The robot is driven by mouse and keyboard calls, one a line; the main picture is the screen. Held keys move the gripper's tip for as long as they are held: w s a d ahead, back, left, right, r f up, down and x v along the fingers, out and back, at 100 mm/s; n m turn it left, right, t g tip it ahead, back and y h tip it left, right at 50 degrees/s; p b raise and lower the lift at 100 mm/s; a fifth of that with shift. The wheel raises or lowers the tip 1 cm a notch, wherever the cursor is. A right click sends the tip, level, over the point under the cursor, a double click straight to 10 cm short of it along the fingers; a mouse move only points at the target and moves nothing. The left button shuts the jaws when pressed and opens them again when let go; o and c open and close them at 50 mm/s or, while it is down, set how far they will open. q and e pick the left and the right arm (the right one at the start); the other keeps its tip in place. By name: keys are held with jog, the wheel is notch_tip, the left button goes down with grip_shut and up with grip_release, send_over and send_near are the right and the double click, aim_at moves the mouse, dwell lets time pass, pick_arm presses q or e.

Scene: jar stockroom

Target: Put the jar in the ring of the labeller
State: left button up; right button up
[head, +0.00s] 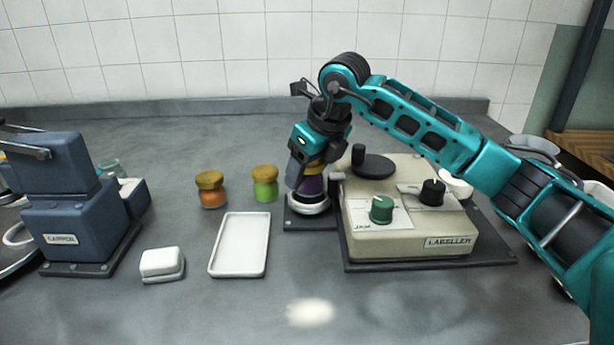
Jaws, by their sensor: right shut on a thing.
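My right gripper (309,177) reaches down from the right and is shut on a jar (313,186) with purple contents and a brown-yellow lid. The jar is upright over the white ring (309,203) on the dark plate at the left side of the labeller (410,240). The jar's lower end is at the ring; I cannot tell whether it rests on the bottom. The gripper hides part of the jar. The labeller is a beige box with a green knob, a black knob and a dark round disc. My left gripper is not in view.
An orange jar (211,193) and a green jar (264,187) with brown lids stand left of the ring. A white tray (240,271) and a small white box (161,263) lie in front. A blue capper (75,220) stands far left.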

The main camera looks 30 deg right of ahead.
jog(key=shift+f, duration=0.65)
jog(key=shift+f, duration=0.1)
jog(key=o, duration=1.2)
